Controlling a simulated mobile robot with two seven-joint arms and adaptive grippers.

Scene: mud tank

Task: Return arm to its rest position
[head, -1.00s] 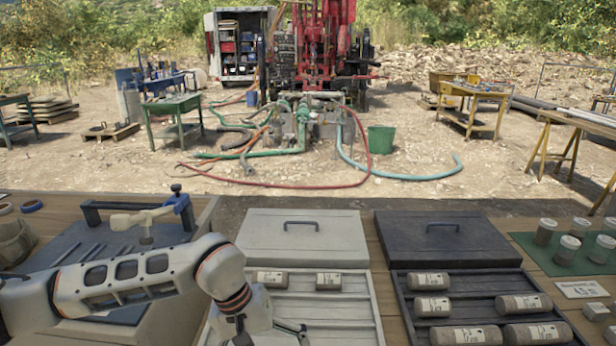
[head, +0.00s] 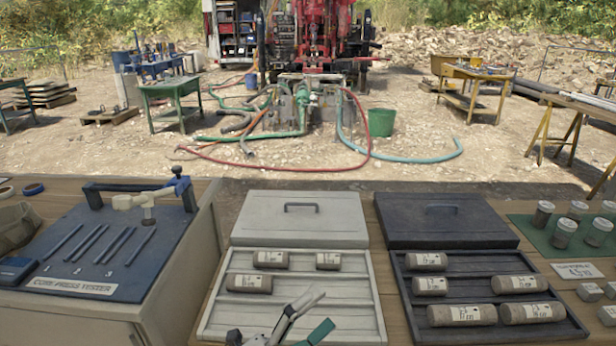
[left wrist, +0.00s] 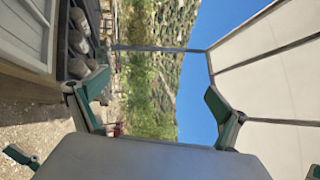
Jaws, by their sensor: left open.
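My left gripper (head: 322,308) shows at the bottom middle of the head view, with one grey and one green-padded finger spread apart. It is open and empty, over the near part of the pale core tray (head: 372,300). In the left wrist view its two green fingers (left wrist: 158,98) stand wide apart with nothing between them. Most of my left arm is below the frame. My right gripper is not in view.
The pale tray holds several core pieces (head: 249,283). The dark tray (head: 400,312) holds more. The core press tester (head: 80,287) stands at left with rods on it. Sample jars (head: 541,215) stand on a green mat at right.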

